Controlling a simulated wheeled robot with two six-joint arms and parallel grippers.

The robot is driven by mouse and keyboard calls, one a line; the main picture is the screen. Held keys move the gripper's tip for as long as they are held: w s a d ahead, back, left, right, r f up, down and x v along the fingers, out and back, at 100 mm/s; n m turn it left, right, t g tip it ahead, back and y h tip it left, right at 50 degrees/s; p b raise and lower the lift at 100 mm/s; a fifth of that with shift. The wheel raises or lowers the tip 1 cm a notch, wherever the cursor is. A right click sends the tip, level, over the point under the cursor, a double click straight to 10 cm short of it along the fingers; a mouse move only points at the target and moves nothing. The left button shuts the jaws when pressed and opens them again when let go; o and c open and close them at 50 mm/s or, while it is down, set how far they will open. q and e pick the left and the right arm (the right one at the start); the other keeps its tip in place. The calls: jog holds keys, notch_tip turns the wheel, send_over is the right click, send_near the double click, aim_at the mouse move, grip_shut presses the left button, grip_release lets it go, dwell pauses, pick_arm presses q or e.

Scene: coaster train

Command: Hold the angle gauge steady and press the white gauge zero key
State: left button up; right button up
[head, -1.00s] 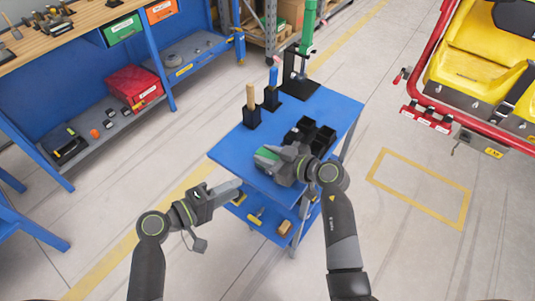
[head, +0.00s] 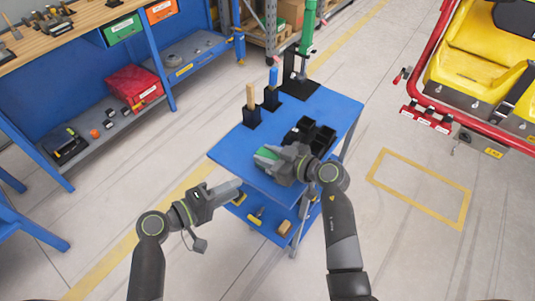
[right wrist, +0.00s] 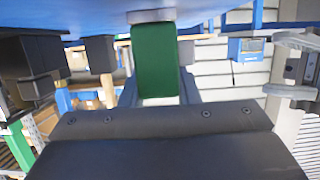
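A green block with a pale grey end stands on the blue cart top; I take it to be the angle gauge (head: 266,153). In the right wrist view the gauge (right wrist: 157,62) is upside down, between the fingers of my right gripper (right wrist: 160,92). My right gripper (head: 277,160) looks shut on it. I cannot make out a white key. My left gripper (head: 236,185) is beside the cart's near left edge, apart from the gauge. In the right wrist view my left gripper's fingers (right wrist: 277,66) are spread with nothing between them.
The blue cart (head: 232,152) also carries black trays (head: 310,135), holders with a wooden handle (head: 251,97) and a blue handle (head: 273,76), and a green tool (head: 308,30) at the back. A workbench (head: 60,50) stands left, a yellow ride car (head: 470,75) right.

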jog(key=o, duration=1.1)
jog(key=v, duration=1)
jog(key=shift+s+d+r, duration=0.1)
jog(key=shift+s+d, duration=0.1)
jog(key=shift+d, duration=0.15)
jog(key=shift+s+d+r, duration=0.25)
jog(key=shift+s+d, duration=0.15)
jog(key=shift+d, duration=0.05)
